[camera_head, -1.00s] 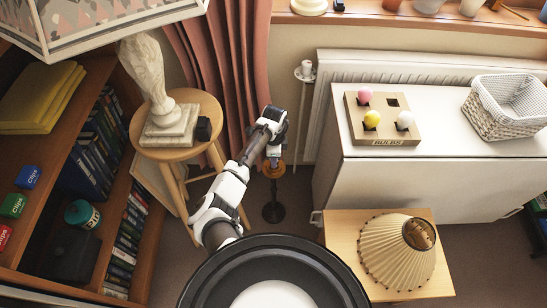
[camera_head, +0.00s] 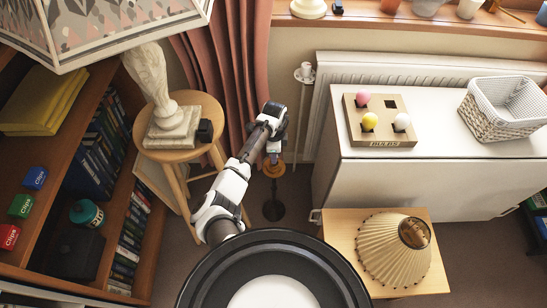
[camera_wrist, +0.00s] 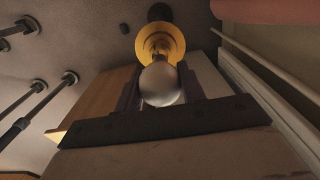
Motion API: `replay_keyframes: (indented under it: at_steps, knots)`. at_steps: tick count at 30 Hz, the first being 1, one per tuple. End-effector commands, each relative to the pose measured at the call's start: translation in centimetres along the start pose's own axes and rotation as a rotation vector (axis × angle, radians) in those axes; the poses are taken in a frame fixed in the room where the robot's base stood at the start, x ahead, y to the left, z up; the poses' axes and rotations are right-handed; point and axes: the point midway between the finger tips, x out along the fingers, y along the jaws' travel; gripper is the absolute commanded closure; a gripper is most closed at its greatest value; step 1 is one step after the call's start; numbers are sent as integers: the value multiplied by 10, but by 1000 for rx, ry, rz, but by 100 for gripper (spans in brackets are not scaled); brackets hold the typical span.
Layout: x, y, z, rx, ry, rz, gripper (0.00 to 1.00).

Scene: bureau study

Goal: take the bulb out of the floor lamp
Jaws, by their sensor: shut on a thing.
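The floor lamp shows in the head view as a brass-coloured disc (camera_head: 274,169) on a thin stem above a round black base (camera_head: 274,210). My gripper (camera_head: 273,150) is over the lamp's top, pointing down. In the wrist view a pale round bulb (camera_wrist: 161,85) sits between the two dark fingers of my gripper (camera_wrist: 161,95), which are shut on it. The bulb's narrow end points at the lamp's brass collar (camera_wrist: 160,42). I cannot tell whether the bulb is still seated in the socket. In the head view my wrist hides the bulb.
A wooden bulb holder (camera_head: 378,138) on the white cabinet (camera_head: 440,142) holds pink, yellow and white bulbs and has one open square hole. A wicker basket (camera_head: 498,118) stands beside it. A pleated shade (camera_head: 385,252) lies on a low wooden table (camera_head: 342,222). A stool (camera_head: 208,106) with a statue stands left.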

Motion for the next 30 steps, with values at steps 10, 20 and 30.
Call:
replay_keyframes:
  at_steps: [10, 20, 30]
  knots:
    - [-8, 0, 0, 0, 1, 0, 81]
    - [-28, 0, -1, 1, 1, 0, 81]
    - [-35, 0, 0, 1, 0, 0, 81]
